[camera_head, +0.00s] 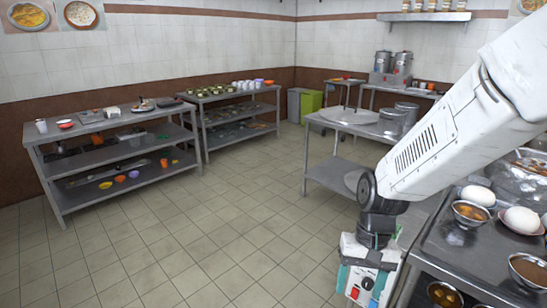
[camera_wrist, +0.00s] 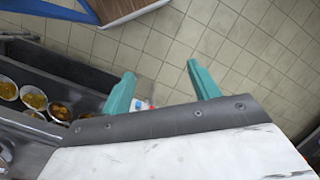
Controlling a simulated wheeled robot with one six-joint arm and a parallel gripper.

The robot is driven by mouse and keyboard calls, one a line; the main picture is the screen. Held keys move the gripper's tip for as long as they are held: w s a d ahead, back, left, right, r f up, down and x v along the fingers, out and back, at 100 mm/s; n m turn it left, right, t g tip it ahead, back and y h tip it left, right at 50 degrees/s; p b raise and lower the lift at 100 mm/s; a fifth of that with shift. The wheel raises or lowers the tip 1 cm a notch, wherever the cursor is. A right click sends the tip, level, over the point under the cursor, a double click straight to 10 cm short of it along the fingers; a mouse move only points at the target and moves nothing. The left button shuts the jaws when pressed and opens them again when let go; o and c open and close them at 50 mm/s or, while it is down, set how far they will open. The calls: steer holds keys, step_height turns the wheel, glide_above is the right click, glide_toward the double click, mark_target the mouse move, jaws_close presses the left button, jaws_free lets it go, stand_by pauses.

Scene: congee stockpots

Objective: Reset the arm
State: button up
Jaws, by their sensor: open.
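My arm reaches in from the right side of the head view and bends down at the wrist. The gripper hangs over the floor, beside the left edge of the steel counter (camera_head: 465,262) on the right.
The counter holds bowls (camera_head: 470,212) and white round items (camera_head: 521,220). Bowls of food (camera_wrist: 33,98) show on a lower shelf in the wrist view. Steel shelves (camera_head: 112,124) stand at the left, a table (camera_head: 346,116) behind my arm. The middle floor (camera_head: 200,225) is clear.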

steer(key=s+d+r+t, duration=0.2)
steer(key=s+d+r, duration=0.2)
steer(key=s+r, duration=0.3)
steer(key=s+d+r+n+t+h, duration=0.1)
steer(key=s+d+r, duration=0.3)
steer(key=s+r, duration=0.4)
step_height(320, 180, up, 2)
steer(key=shift+d+r+n+t, duration=0.1)
steer(key=shift+d+n+t, duration=0.1)
steer(key=shift+n+t, duration=0.15)
stand_by(0.9)
